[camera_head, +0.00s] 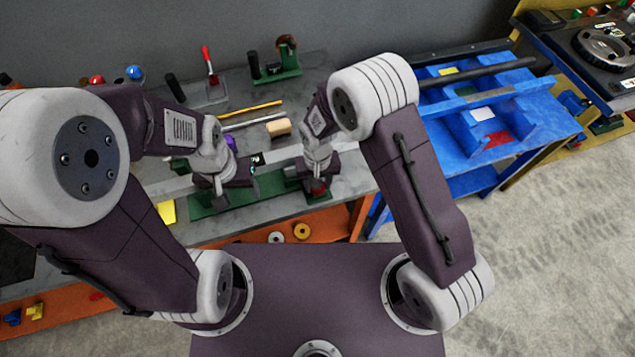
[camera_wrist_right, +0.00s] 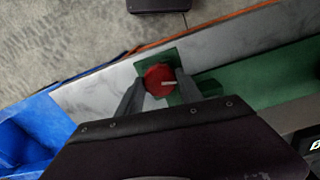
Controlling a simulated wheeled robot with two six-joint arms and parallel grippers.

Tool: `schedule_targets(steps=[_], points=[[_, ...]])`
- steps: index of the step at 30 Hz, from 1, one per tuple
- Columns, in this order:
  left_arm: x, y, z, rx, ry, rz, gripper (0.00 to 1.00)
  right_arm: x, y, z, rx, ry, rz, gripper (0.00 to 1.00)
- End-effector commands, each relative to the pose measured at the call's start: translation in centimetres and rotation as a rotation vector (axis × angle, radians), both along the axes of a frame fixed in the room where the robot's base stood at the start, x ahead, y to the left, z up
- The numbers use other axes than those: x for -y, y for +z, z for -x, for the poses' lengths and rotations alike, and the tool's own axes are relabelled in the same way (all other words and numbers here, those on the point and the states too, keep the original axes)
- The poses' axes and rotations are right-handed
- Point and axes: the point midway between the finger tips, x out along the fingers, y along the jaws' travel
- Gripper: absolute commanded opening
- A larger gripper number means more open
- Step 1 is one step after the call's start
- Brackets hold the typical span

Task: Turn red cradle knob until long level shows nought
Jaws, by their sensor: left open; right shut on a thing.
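The red knob (camera_wrist_right: 158,79) with a pale pointer line shows in the right wrist view, in front of a small green plate. My right gripper (camera_wrist_right: 160,91) has its two fingers on either side of the knob and is shut on it. In the head view the red knob (camera_head: 318,187) shows just below my right gripper (camera_head: 317,178). A green base (camera_head: 236,193) runs along the bench front. My left gripper (camera_head: 224,190) is open over this base.
Behind the grippers lie a tan block (camera_head: 279,127), a yellow rod (camera_head: 250,107) and a red-handled tool (camera_head: 208,60). A blue bench (camera_head: 545,110) stands to the right. Grey floor (camera_head: 560,240) is clear at the lower right.

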Motion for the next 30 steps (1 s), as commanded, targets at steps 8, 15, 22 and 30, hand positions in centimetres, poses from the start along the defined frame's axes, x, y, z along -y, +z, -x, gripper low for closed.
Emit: schedule_targets(steps=[8,15,22,30], points=[[0.0,0.09,0.0,0.0,0.0,0.0,0.58,-0.06,0.15,-0.14,0.004,0.261,-0.002,0.03],[0.0,0.11,0.0,0.0,0.0,0.0,0.58,-0.06,0.16,-0.17,0.005,0.489,-0.002,0.03],[0.0,0.13,0.0,0.0,0.0,0.0,0.58,-0.07,0.17,-0.19,0.005,0.707,-0.002,0.03],[0.0,0.16,0.0,0.0,0.0,0.0,0.58,-0.07,0.17,-0.22,0.006,0.964,-0.002,0.03]])
